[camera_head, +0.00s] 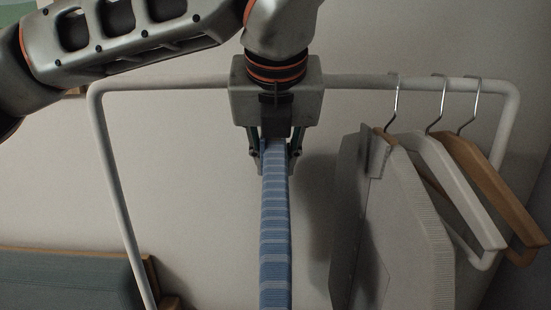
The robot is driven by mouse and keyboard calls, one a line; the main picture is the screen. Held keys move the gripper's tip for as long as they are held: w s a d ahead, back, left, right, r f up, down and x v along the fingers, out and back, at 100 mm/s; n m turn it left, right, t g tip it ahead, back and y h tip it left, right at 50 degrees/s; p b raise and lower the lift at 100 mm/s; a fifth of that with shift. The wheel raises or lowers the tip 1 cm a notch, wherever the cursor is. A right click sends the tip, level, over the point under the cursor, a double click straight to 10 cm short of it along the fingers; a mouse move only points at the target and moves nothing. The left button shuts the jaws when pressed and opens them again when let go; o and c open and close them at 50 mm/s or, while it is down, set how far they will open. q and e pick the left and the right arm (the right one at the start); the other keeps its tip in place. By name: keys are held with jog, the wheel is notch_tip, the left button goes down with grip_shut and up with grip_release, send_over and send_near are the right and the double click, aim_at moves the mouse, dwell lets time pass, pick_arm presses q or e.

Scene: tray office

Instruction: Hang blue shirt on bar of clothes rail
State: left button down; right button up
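The blue shirt (276,225), striped with pale lines, hangs down at the centre and is seen nearly edge-on. My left gripper (275,158) points downward with its fingers on both sides of the shirt's top, shut on it. Any hanger or hook of the shirt is hidden by the gripper. The white clothes rail (160,83) has a horizontal bar crossing behind or beside the gripper body, which hides its middle. I cannot tell how far the shirt is from the bar. My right gripper is not in view.
On the bar's right part hang a light grey garment (415,225), a white hanger (455,185) and a wooden hanger (495,190). The bar's left part is bare. A wood-edged grey-green piece of furniture (65,280) stands lower left. A plain wall is behind.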

pick_arm(q)
jog(key=c, duration=1.7)
grip_release()
